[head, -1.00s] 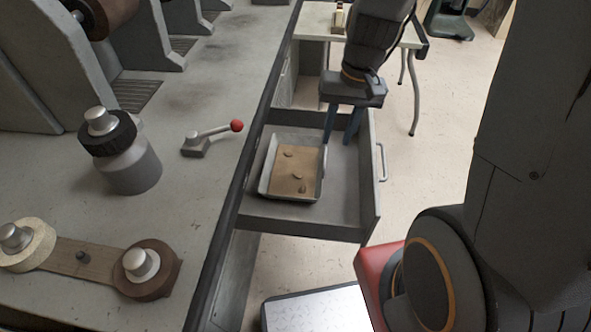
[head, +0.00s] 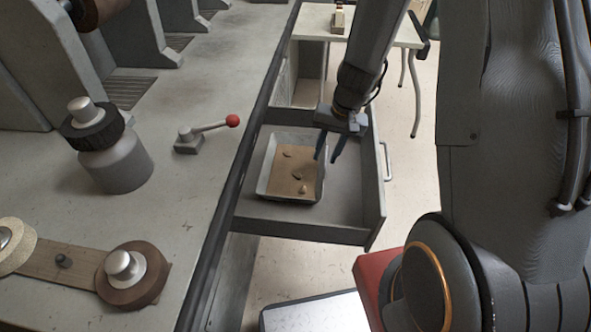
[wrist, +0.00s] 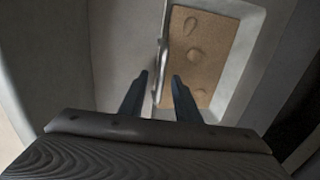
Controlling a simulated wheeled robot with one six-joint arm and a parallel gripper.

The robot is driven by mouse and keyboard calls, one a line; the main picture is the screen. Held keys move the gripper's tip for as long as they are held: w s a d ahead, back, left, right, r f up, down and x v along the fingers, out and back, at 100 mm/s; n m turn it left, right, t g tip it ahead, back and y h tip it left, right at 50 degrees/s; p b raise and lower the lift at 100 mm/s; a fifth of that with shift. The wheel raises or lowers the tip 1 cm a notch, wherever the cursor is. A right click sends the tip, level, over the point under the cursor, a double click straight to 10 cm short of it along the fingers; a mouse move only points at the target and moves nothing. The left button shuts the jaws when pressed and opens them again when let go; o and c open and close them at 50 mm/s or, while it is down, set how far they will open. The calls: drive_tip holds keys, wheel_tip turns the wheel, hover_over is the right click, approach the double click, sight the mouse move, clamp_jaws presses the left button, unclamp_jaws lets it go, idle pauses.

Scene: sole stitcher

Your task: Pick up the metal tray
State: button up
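The metal tray (head: 283,198) is a shallow, light grey rectangular pan lying in an open drawer. Its bottom is brown, with several small brown pieces on it. My gripper (head: 328,157) is tilted down at the tray's right edge. In the wrist view the gripper (wrist: 160,77) is open, one finger on each side of the near rim of the tray (wrist: 248,50). The rim shows between the fingertips with gaps.
The grey drawer (head: 345,205) has walls around the tray and free floor to its right. The workbench (head: 205,85) edge runs along its left, with a red-knobbed lever (head: 232,121) on top. A red object (head: 373,277) stands below the drawer.

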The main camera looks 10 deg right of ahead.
drive_tip(key=shift+f, duration=0.3)
clamp_jaws()
idle(1.2)
